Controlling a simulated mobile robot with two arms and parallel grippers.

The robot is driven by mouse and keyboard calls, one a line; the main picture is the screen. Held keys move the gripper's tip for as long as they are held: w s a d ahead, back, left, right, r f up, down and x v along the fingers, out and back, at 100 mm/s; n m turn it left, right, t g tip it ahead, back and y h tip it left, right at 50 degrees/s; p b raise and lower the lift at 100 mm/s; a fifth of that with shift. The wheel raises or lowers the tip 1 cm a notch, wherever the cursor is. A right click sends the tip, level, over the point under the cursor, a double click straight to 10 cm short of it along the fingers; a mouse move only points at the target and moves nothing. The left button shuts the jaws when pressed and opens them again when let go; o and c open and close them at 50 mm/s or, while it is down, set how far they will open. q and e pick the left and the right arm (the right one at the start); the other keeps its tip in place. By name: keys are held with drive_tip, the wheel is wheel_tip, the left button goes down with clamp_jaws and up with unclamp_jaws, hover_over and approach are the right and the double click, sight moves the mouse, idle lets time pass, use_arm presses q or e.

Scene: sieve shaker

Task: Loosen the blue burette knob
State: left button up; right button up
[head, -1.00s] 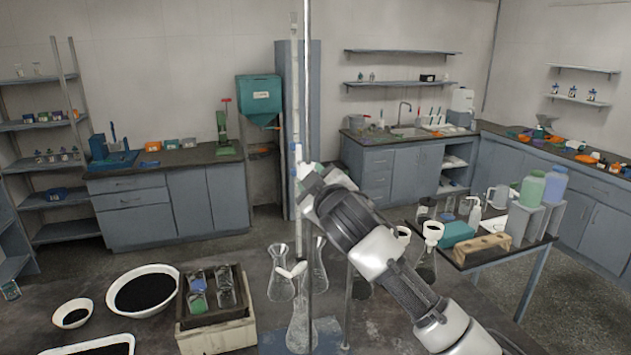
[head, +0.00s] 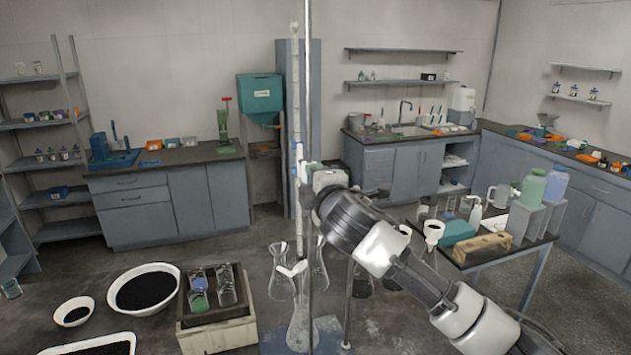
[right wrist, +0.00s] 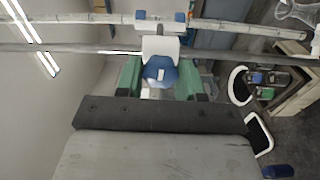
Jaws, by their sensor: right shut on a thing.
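The burette (head: 296,95) stands upright beside a thin metal stand rod (head: 308,70). In the right wrist view the burette (right wrist: 90,18) and the rod (right wrist: 60,48) run across the top. The blue burette knob (right wrist: 160,72) sits below a white clamp piece there, between the green fingers of my right gripper (right wrist: 160,78). These fingers are shut on the knob. In the head view my right gripper (head: 318,176) reaches the burette from the right, and hides most of the knob. My left gripper is in neither view.
Glass flasks (head: 281,272) stand below the burette. A wooden crate of small jars (head: 216,335) and a white bowl of black grains (head: 143,290) are at left. A side table (head: 470,262) with bottles is at right.

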drive_tip(key=shift+n, duration=0.3)
idle(0.4)
drive_tip(key=o, duration=0.9)
drive_tip(key=b+v, duration=0.5)
drive_tip(key=v, duration=0.6)
drive_tip(key=shift+w, duration=0.1)
